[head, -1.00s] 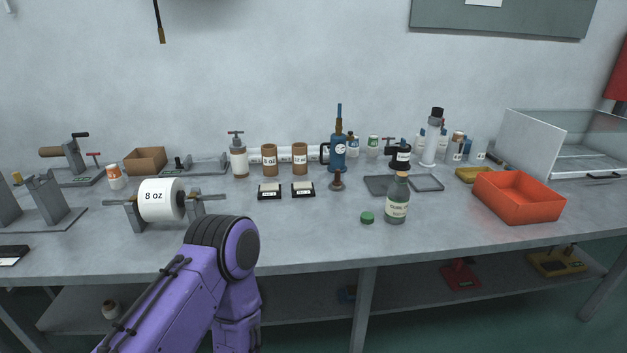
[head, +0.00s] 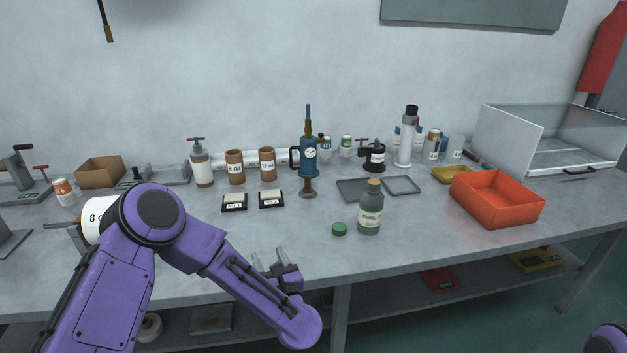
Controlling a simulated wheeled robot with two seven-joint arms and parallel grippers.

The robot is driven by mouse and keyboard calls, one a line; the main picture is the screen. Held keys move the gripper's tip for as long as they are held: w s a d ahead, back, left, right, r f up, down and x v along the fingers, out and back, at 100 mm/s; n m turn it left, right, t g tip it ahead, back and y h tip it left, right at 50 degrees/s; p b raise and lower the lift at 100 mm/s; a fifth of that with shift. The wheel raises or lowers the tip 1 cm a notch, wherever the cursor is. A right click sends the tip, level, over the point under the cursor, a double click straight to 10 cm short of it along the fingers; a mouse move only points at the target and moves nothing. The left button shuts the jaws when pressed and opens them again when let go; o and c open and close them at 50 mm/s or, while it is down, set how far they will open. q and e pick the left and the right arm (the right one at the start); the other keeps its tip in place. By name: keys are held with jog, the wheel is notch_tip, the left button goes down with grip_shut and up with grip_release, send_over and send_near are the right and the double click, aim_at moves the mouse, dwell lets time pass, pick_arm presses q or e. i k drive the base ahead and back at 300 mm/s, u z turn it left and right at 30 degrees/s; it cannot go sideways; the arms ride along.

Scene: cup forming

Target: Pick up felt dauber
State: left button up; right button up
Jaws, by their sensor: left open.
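The thing that looks like the felt dauber is a dark green-grey bottle (head: 370,212) with a pale label and a tan top. It stands upright near the front middle of the bench. A round green cap (head: 339,229) lies just left of it. My left gripper (head: 270,260) is open and empty at the bench's front edge, left of and nearer than the bottle, apart from it. Its fingers point toward the back of the bench. Of my right arm only a purple part shows at the lower right corner; its gripper is out of view.
A red-orange bin (head: 497,200) stands to the right of the bottle. Behind the bottle are a grey flat tray (head: 402,186), a dark pad (head: 356,190) and a blue pump-like tool (head: 308,158). Two ink pads (head: 271,199) lie left.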

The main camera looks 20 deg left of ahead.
aim_at(307, 191)
jog(key=i, duration=1.15)
